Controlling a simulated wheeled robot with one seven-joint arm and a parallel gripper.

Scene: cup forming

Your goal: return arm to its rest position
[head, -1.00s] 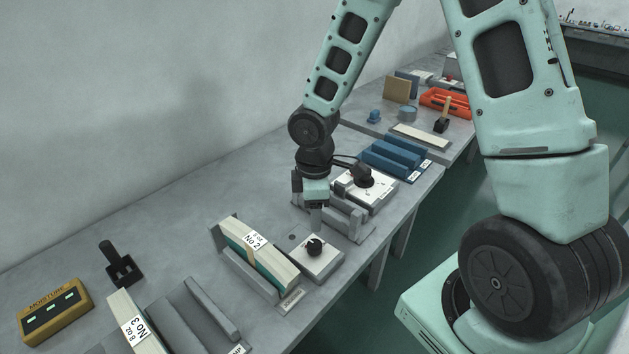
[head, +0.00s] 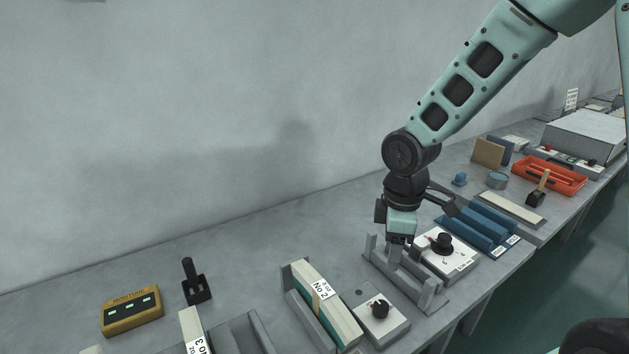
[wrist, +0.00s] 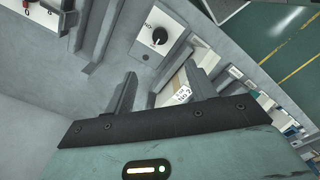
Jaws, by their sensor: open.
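My gripper (head: 398,254) points down over a grey upright-walled cradle (head: 431,290) on the bench in the head view. Its lower end overlaps the cradle there, so I cannot tell whether they touch. In the wrist view my gripper (wrist: 163,88) has its two fingers spread apart with nothing held between them. The No 2 block stack (wrist: 178,84) shows beyond the fingers. My arm reaches down from the upper right, bent at the joint above the gripper.
The No 2 stack (head: 318,298) and a knob box (head: 385,322) stand left of the cradle; another dial box (head: 456,262) and blue blocks (head: 475,228) stand right. A yellow moisture meter (head: 131,311) and black-handled tool (head: 196,285) are far left. Clear bench lies behind.

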